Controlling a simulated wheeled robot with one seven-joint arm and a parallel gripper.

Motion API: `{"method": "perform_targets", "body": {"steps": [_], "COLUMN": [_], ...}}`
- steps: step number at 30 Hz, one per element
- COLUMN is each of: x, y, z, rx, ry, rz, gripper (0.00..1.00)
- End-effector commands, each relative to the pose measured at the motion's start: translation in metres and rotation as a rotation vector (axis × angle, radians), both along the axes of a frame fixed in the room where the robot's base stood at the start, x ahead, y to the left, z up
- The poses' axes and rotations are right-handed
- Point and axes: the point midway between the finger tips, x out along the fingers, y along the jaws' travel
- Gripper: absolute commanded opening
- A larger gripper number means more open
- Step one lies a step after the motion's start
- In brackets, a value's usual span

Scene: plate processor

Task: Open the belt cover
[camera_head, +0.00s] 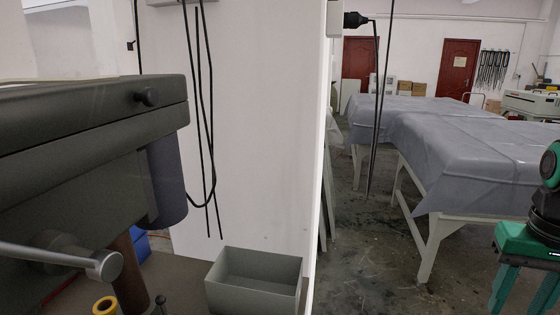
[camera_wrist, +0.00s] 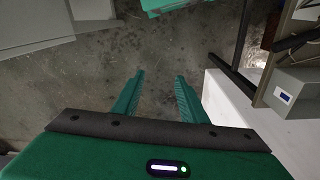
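The belt cover (camera_head: 80,118) is the dark grey housing on top of the machine at the left of the head view. Its lid lies flat and looks shut, with a dark round knob (camera_head: 147,97) on the side. The left part of the cover runs out of the picture. My gripper (camera_wrist: 160,84) shows in the wrist view with its two green fingers apart and nothing between them. It points at the bare floor, away from the cover. I cannot make out the cover in the wrist view.
Below the cover are a blue-grey motor (camera_head: 167,180) and a metal handle (camera_head: 60,258). A grey open box (camera_head: 255,283) stands by a white panel (camera_head: 255,130) with hanging black cables. Sheet-covered tables (camera_head: 475,150) stand at the right. A white box with a small display (camera_wrist: 295,95) is right in the wrist view.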

Motion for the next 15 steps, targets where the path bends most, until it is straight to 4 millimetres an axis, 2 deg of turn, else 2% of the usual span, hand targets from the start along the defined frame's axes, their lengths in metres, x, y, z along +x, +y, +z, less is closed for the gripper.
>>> {"method": "perform_targets", "body": {"steps": [1,3,8,12,14,15], "x": [-0.017,-0.034,-0.054,-0.051,-0.040,-0.027], "y": [-0.004,-0.006,-0.005,-0.004,-0.001,0.002], "z": [-0.015,-0.031,-0.050,-0.051,-0.048,-0.045], "rx": [0.021,0.044,0.075,0.077,0.077,0.077], "ry": [0.013,0.023,0.034,0.025,-0.001,-0.033], "rz": [-0.044,-0.089,-0.144,-0.134,-0.093,-0.046], "gripper": [0.39,0.39,0.39,0.39,0.39,0.39]}}
